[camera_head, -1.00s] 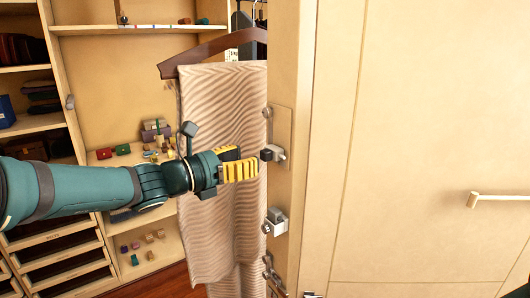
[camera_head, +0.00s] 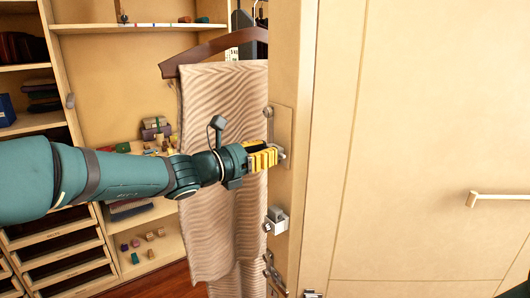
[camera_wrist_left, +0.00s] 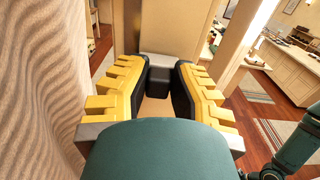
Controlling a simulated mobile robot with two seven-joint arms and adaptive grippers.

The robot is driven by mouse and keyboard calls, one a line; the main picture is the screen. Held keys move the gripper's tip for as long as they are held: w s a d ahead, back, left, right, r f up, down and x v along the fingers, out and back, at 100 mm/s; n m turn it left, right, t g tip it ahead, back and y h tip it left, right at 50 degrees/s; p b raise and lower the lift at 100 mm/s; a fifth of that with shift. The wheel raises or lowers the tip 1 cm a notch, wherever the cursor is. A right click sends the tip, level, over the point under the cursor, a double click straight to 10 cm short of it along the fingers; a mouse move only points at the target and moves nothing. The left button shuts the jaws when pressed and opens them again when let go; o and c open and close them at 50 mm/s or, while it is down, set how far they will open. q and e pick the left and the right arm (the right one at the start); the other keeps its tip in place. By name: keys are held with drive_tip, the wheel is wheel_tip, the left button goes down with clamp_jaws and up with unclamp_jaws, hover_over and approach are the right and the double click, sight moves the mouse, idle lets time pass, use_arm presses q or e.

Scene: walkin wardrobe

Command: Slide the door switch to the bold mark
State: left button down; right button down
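The door edge carries a metal plate (camera_head: 285,125) with a small grey and black switch block (camera_head: 282,154). My left gripper (camera_head: 270,158) has its yellow-padded fingers at this block and hides most of it in the head view. In the left wrist view the block (camera_wrist_left: 166,66) sits straight ahead, between the tips of my left gripper (camera_wrist_left: 164,75). The fingers are apart, and I cannot tell whether either touches the block. A bold mark cannot be made out. My right gripper is not in view.
A second grey block (camera_head: 277,221) is on the door edge below. A wavy-patterned beige cloth (camera_head: 215,110) hangs from a brown hanger (camera_head: 205,53) close beside my left gripper. Shelves stand behind at left. The door face with its handle (camera_head: 500,197) fills the right.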

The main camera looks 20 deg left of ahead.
use_arm(q)
drive_tip(key=shift+d, duration=0.2)
drive_tip(key=shift+s+d+b, duration=0.45)
drive_tip(key=shift+d+b, duration=0.1)
drive_tip(key=shift+b, duration=0.15)
drive_tip(key=c, duration=0.8)
unclamp_jaws()
drive_tip(key=v, duration=1.2)
drive_tip(key=shift+a, duration=0.1)
